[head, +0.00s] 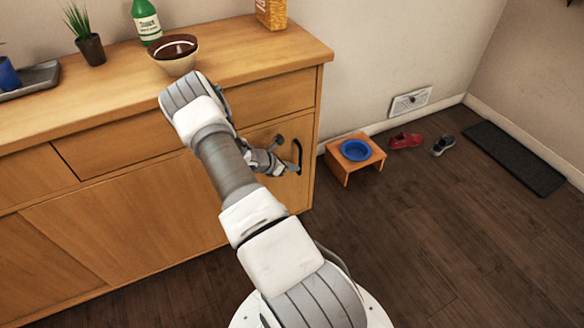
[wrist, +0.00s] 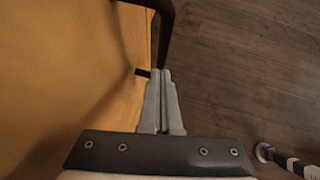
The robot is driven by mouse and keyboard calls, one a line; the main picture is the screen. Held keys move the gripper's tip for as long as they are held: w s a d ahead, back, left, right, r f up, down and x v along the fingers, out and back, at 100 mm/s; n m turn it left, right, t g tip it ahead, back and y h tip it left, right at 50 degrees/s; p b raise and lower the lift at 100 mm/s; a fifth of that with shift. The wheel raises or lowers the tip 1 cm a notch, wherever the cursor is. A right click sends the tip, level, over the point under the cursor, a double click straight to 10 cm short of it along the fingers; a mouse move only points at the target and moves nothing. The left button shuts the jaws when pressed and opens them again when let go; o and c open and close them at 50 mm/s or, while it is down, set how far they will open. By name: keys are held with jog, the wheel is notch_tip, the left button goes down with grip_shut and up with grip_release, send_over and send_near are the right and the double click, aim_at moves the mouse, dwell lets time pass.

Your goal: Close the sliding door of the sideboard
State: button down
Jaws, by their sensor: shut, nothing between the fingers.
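The wooden sideboard (head: 120,215) stands along the wall at the left of the head view, with drawers above and door panels below. A door panel (head: 298,192) at its right end carries a dark upright handle (head: 298,154). The handle also shows in the wrist view (wrist: 166,32), just beyond my fingertips. My gripper (head: 290,168) is at this handle, its fingers shut and empty. In the wrist view the fingers (wrist: 160,74) point along the orange-brown panel (wrist: 75,70). Contact with the handle cannot be told. My arm hides part of the sideboard front, including any door gap behind it.
On the sideboard top stand a bowl (head: 172,64), a green bottle (head: 146,22), a potted plant (head: 91,50) and a tray (head: 38,77). A small stand (head: 370,163) with a blue bowl and two shoes are to the right. The floor in front is clear.

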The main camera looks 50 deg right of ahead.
jog(key=shift+s+d+r, duration=0.15)
jog(key=shift+s+d, duration=0.1)
jog(key=shift+d, duration=0.15)
jog(key=shift+a, duration=0.1)
jog(key=a+f+p+v, duration=0.2)
jog(key=p+v, duration=0.1)
jog(key=v, duration=1)
jog(key=shift+w+p, duration=0.35)
jog(key=shift+w, duration=0.05)
jog(key=shift+a+f, duration=0.1)
jog(key=shift+a, duration=0.15)
